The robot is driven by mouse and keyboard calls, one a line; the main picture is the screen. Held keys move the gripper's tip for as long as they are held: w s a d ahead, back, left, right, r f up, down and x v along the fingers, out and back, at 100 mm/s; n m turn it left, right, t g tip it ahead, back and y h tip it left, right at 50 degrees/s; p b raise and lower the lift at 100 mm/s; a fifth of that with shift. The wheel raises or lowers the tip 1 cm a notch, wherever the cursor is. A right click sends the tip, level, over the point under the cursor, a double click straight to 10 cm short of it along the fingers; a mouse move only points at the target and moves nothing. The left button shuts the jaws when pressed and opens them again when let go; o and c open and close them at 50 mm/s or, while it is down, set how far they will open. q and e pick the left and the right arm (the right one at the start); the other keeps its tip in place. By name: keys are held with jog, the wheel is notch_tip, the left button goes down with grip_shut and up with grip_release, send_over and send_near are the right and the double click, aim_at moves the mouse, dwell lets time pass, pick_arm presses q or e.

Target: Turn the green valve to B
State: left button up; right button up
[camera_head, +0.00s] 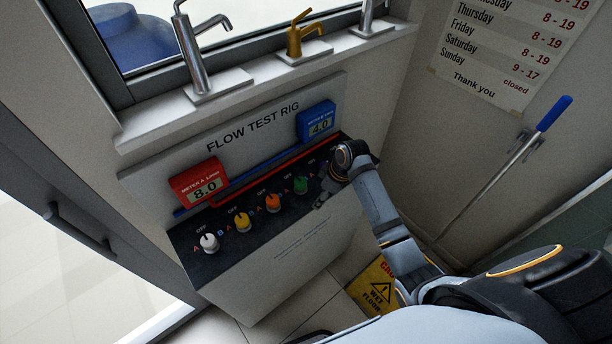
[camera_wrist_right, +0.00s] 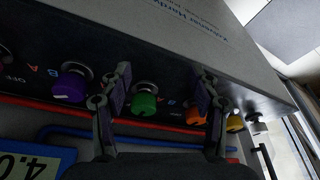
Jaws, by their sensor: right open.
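The green valve (camera_head: 301,184) is a round knob in the row on the black panel of the flow test rig. It also shows in the right wrist view (camera_wrist_right: 145,104), between my two fingers in the picture. Its pointer is too small to read. My right gripper (camera_head: 325,197) is at the right end of the panel, right of the green valve in the head view. In the right wrist view my right gripper (camera_wrist_right: 165,78) is open and empty, one finger on the purple valve's side, the other over the orange valve. Contact with the green valve cannot be seen. My left gripper is out of view.
The orange (camera_head: 273,203), yellow (camera_head: 242,222) and white (camera_head: 209,242) valves stand left of the green one; the purple valve (camera_wrist_right: 70,87) is on its other side. Red meter A (camera_head: 199,183) reads 8.0 and blue meter B (camera_head: 317,122) reads 4.0. A wet-floor sign (camera_head: 374,284) stands below.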

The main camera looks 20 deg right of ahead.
aim_at(301, 181)
jog(key=w+r+n+y, duration=0.2)
jog(key=w+r+n, duration=0.3)
jog(key=r, duration=0.4)
jog(key=shift+m, duration=0.5)
jog(key=p+x, duration=0.1)
jog(key=x, duration=0.2)
jog(key=p+x, duration=0.1)
jog(key=x, duration=0.5)
jog(key=shift+w+a+f+p, duration=0.2)
jog(key=shift+w+p, duration=0.2)
jog(key=shift+w, duration=0.1)
jog(key=shift+a+f, duration=0.1)
jog(key=shift+f, duration=0.3)
jog(key=c, duration=1.2)
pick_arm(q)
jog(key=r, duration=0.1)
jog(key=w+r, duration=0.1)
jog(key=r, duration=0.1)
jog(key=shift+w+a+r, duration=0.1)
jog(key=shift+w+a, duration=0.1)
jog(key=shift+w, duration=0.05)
